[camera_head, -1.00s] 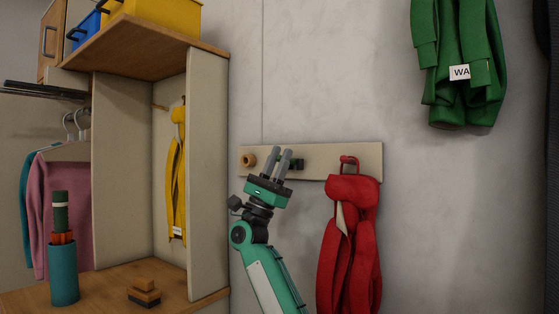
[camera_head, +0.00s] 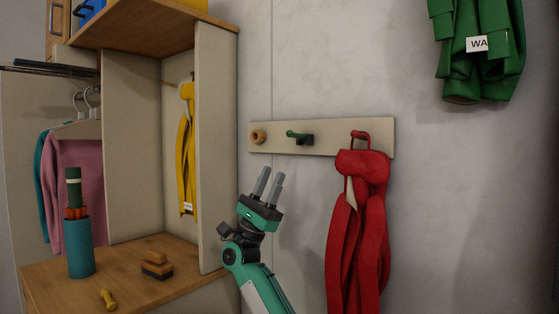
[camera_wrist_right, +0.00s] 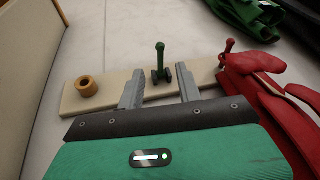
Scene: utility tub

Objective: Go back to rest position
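My right gripper (camera_head: 269,183) is open and empty, with two grey fingers apart. It is below the hook board (camera_head: 328,145) on the wall, left of the red garment (camera_head: 358,220). In the right wrist view the gripper (camera_wrist_right: 160,90) points toward the board (camera_wrist_right: 205,72), and the green hook (camera_wrist_right: 160,58) shows between its fingers, farther off. In the head view the green hook (camera_head: 298,135) is bare. The red garment hangs from the red hook (camera_head: 360,136). My left gripper is not in view.
A wooden cubby (camera_head: 212,150) stands at left, with a yellow garment (camera_head: 187,150) inside. On its bench (camera_head: 200,262) are a teal cylinder (camera_head: 79,248), a brush (camera_head: 156,264) and a small yellow item (camera_head: 108,299). A green garment (camera_head: 477,70) hangs at upper right. Wall below the board's left part is clear.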

